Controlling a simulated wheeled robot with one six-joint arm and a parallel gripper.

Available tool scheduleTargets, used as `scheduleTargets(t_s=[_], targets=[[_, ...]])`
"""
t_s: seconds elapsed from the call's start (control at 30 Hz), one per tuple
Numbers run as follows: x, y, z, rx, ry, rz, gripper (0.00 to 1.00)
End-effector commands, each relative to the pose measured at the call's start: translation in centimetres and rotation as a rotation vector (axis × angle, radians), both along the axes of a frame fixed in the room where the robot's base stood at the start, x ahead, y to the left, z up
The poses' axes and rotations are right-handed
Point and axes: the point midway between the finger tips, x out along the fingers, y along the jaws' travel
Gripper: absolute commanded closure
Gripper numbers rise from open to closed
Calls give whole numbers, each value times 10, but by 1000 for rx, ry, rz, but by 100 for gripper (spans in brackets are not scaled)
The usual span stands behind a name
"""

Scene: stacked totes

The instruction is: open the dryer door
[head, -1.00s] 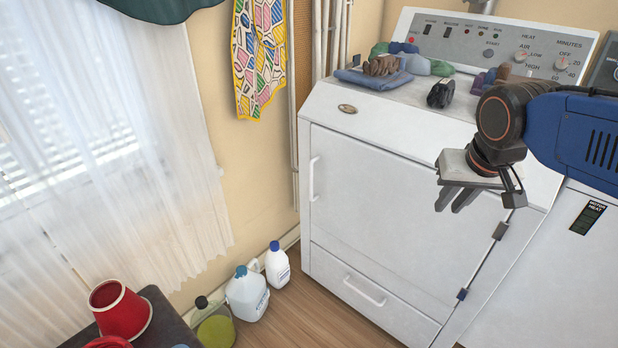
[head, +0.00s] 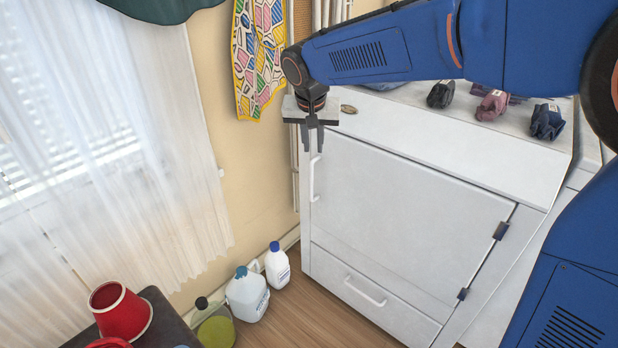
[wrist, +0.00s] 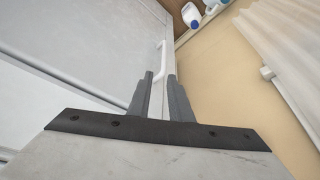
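The white dryer door (head: 410,215) is closed, flush in the front of the dryer. Its upright white handle (head: 314,180) is near the door's left edge, and the hinges are on the right. My gripper (head: 313,151) points down at the top of the handle, fingers apart with a narrow gap. The door (wrist: 90,35) fills the left of that view.
A lower drawer with its own handle (head: 365,292) is below the door. Small dark cloth bundles (head: 440,95) lie on the dryer top. White jugs (head: 247,295) and a red bucket (head: 120,310) stand at lower left. The wall is close on the left; wooden floor lies in front.

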Motion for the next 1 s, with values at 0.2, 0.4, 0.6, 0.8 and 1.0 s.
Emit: scheduleTargets(t_s=[0.2, 0.4, 0.6, 0.8, 1.0], targets=[[6, 9, -9, -1, 0, -2, 81], [16, 8, -34, -1, 0, -2, 81], [30, 7, -67, -1, 0, -3, 81], [43, 6, -100, -1, 1, -2, 81], [56, 5, -132, -3, 1, -1, 81]])
